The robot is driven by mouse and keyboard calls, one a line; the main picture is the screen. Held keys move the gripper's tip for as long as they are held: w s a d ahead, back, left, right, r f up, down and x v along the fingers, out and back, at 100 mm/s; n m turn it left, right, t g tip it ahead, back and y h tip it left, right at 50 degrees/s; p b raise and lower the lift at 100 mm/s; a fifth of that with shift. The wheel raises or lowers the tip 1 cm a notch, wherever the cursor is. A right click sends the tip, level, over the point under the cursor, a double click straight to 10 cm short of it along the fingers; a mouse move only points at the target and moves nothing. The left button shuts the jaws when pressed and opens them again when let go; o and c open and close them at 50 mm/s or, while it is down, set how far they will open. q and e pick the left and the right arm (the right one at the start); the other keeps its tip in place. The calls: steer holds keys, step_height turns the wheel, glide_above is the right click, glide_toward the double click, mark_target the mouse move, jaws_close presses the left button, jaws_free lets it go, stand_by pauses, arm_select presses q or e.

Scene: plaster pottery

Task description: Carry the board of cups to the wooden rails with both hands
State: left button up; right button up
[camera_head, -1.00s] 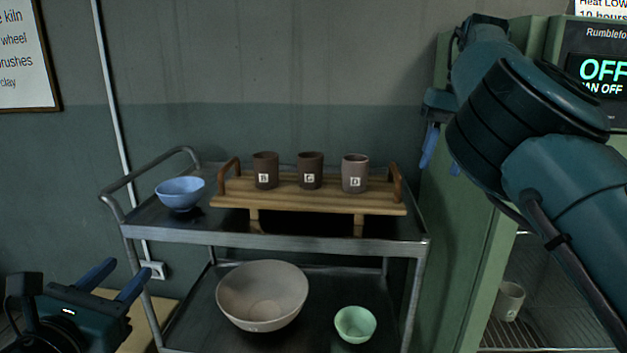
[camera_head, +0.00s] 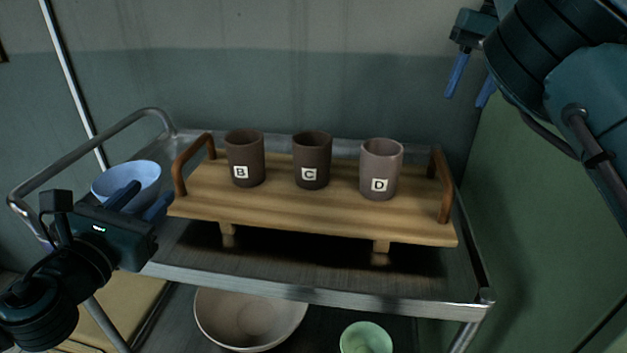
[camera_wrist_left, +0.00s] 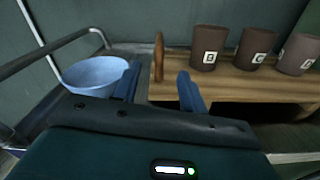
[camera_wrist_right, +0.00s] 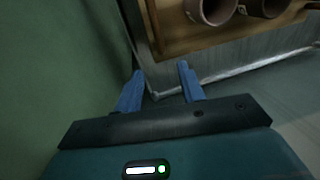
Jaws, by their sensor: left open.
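The wooden board (camera_head: 300,212) stands on the cart's top shelf and carries three upright cups: brown B (camera_head: 246,160), brown C (camera_head: 312,160) and paler D (camera_head: 380,170). It has a left handle (camera_head: 178,172) and a right handle (camera_head: 443,190). My left gripper (camera_head: 149,197) is open and empty just left of the board. In the left wrist view the left handle (camera_wrist_left: 158,58) shows ahead between the fingertips. My right gripper (camera_head: 467,98) is open and empty, above and beyond the board's right end. In the right wrist view the board (camera_wrist_right: 190,42) lies ahead. I cannot make out the wooden rails.
A blue bowl (camera_head: 128,178) stands close behind my left gripper on the metal cart (camera_head: 330,290). A large pale bowl (camera_head: 250,320) and a green bowl (camera_head: 366,340) are on the lower shelf. A green cabinet wall (camera_head: 540,220) stands close on the right.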

mark_target(178, 161)
arm_select(q)
steer(key=w, duration=0.4)
steer(key=w+d, duration=0.1)
steer(key=w, duration=0.3)
steer(key=w+d, duration=0.1)
steer(key=w, duration=0.4)
arm_select(e)
steer(key=a+f, duration=0.1)
steer(key=f, duration=0.7)
steer(key=a+f, duration=0.1)
steer(key=f, duration=0.4)
steer(key=shift+w+a, duration=0.1)
steer(key=shift+a, duration=0.2)
arm_select(q)
steer(key=shift+s, duration=0.1)
steer(key=shift+c, duration=0.3)
arm_select(e)
steer(key=shift+c, duration=0.3)
arm_select(q)
jaws_close()
arm_select(e)
steer(key=shift+r, duration=0.1)
jaws_close()
steer(key=shift+d, duration=0.1)
arm_select(q)
steer(key=shift+r, duration=0.3)
arm_select(e)
steer(key=shift+w+r, duration=0.15)
steer(key=shift+r, duration=0.1)
